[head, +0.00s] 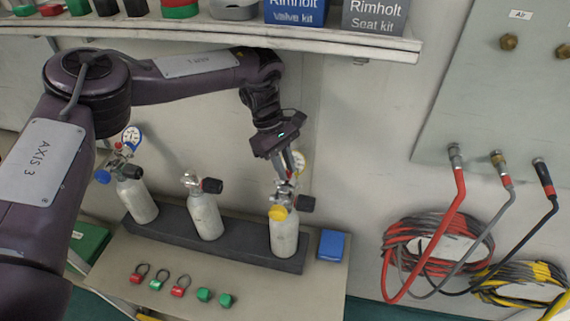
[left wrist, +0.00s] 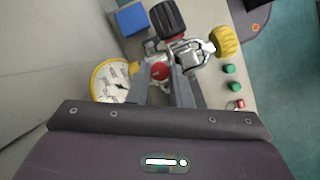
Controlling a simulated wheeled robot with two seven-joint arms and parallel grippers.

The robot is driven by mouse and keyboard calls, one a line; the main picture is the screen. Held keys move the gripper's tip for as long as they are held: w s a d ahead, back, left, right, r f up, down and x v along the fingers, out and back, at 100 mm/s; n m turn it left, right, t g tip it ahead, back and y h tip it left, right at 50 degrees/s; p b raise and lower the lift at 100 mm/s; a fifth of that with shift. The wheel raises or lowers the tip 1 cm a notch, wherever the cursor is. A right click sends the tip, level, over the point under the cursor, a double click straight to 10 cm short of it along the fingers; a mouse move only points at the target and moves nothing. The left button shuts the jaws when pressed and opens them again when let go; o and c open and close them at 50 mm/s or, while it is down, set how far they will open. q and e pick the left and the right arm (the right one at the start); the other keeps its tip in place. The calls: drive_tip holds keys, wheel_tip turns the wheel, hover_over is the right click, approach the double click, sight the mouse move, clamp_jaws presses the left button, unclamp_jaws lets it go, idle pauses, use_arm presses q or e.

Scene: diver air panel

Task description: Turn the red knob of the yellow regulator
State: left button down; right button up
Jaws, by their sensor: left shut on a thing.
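The yellow regulator (head: 278,212) sits on the valve of the rightmost white cylinder (head: 284,238), which stands upright in a dark rack. In the left wrist view its yellow cap (left wrist: 224,41) is at the upper right and its yellow-rimmed gauge (left wrist: 112,82) at the left. The red knob (left wrist: 160,71) shows between the fingers of my left gripper (left wrist: 168,78). The left gripper (head: 288,178) comes down on the regulator from above and is shut on the red knob. My right gripper is not in view.
Two more cylinders stand in the rack (head: 170,222), the left one with a blue regulator (head: 103,176). A blue box (head: 331,245) lies right of the rack. Red and green caps (head: 180,287) lie in front. A shelf (head: 330,38) overhangs the arm. Coiled hoses (head: 425,250) hang at right.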

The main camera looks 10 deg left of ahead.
use_arm(q)
drive_tip(key=c, duration=1.3)
unclamp_jaws()
